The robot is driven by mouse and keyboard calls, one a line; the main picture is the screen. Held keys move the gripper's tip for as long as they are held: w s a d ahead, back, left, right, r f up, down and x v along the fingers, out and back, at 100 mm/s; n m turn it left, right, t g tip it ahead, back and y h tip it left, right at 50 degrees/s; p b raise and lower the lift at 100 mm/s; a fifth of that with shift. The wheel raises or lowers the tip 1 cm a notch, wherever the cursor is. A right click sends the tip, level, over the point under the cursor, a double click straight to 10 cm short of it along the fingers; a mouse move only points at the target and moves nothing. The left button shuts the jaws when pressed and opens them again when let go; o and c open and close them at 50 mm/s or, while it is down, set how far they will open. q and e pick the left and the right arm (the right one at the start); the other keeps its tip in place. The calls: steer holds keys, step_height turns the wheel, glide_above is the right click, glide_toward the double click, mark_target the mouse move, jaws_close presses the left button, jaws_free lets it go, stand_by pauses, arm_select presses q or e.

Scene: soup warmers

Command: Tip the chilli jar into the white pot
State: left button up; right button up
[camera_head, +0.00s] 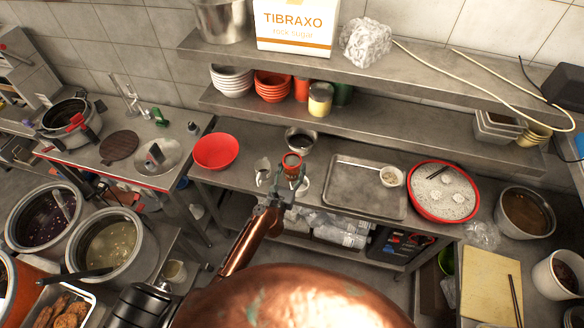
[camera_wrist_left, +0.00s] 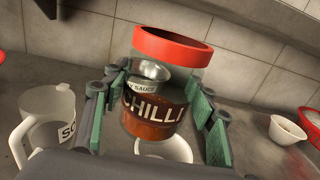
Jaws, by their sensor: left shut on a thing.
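The chilli jar (camera_head: 292,161) has a red rim, clear glass and a brown filling. My left gripper (camera_head: 279,186) is shut on it above the steel counter. In the left wrist view the jar (camera_wrist_left: 152,112) shows its CHILLI label and stands roughly upright between the green finger pads of the gripper (camera_wrist_left: 160,105). A white vessel (camera_wrist_left: 174,149) shows partly behind and below the jar, and a white jug (camera_wrist_left: 40,125) with a partly visible label stands to the left. I cannot tell which is the white pot. My right gripper is not in view.
A steel bowl (camera_head: 300,138) stands just behind the jar. A red bowl (camera_head: 215,152) is to the left. A metal tray (camera_head: 352,187) and a red-rimmed dish (camera_head: 443,191) are to the right. Shelves (camera_head: 375,116) overhang the back of the counter.

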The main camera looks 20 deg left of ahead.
arm_select(q)
step_height(320, 180, down, 3)
steer(key=shift+f+b, duration=0.1)
steer(key=shift+b, duration=0.95)
steer(key=m+p, duration=0.1)
steer(key=a+r+m+p, duration=0.1)
steer(key=m, duration=0.1)
steer(key=a+m+p, duration=0.1)
steer(key=m, duration=0.1)
steer(key=shift+r+p, duration=0.3)
steer(key=shift+r, duration=0.1)
steer(key=shift+a+f+m, duration=0.1)
steer(key=shift+a+m, duration=0.05)
steer(key=shift+m, duration=0.45)
steer(key=shift+f, duration=0.1)
steer(key=shift+a+m, duration=0.1)
steer(key=shift+m, duration=0.3)
